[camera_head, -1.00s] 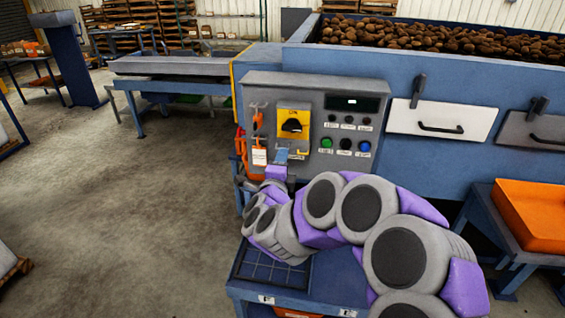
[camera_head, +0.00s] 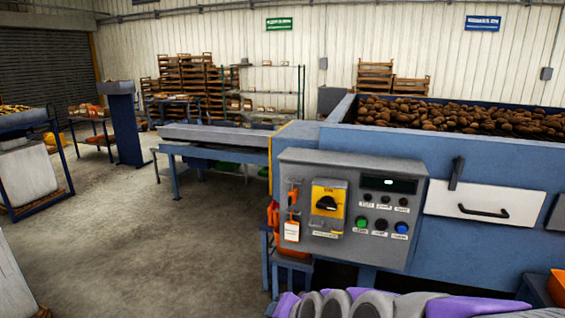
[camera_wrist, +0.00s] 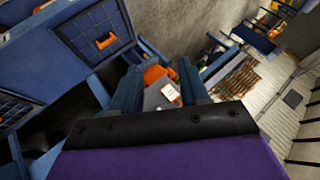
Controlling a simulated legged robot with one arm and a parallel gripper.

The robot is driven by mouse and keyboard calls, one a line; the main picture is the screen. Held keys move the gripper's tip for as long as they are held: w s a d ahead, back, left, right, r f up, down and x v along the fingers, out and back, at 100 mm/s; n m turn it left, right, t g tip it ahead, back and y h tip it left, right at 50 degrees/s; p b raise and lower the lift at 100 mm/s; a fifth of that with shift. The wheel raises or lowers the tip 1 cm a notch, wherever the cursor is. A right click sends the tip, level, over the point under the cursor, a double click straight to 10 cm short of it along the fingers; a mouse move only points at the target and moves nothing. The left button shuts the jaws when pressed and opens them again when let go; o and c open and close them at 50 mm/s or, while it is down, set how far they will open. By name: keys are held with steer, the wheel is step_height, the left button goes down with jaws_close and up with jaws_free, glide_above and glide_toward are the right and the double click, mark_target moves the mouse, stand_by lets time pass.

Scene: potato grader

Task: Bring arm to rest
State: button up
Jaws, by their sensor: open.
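My gripper (camera_wrist: 158,70) shows in the wrist view, with its two blue-grey fingers spread apart and nothing held between them. An orange item and a white tag (camera_wrist: 171,92) appear beyond the gap, apart from the fingers. In the head view my purple and grey arm (camera_head: 390,304) lies folded low along the bottom edge. My gripper is out of that view. The grey control panel (camera_head: 345,212) stands ahead of my arm, with a yellow rotary switch (camera_head: 328,199) and several buttons. A white tag (camera_head: 291,231) hangs at its left side.
The blue grader hopper (camera_head: 450,160) full of potatoes stands behind the panel, with a white drawer front (camera_head: 484,205) below it. A conveyor table (camera_head: 215,137) extends to the left. Open concrete floor (camera_head: 150,240) lies at the left. Shelves and crate stacks stand by the back wall.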

steer(key=s+d+f+n+g+h, duration=0.1)
steer(key=s+d+g, duration=0.2)
steer(key=s, duration=0.6)
steer(key=s+d+f+n+g+h, duration=0.1)
steer(key=s+d+n+g+h, duration=0.1)
steer(key=s+d, duration=0.4)
steer(key=s+d+f+n+g+h, duration=0.1)
steer(key=s+d+g, duration=0.3)
steer(key=s, duration=0.9)
steer(key=shift+s+d+f+h, duration=0.2)
steer(key=shift+d+h, duration=0.1)
steer(key=shift+d, duration=0.15)
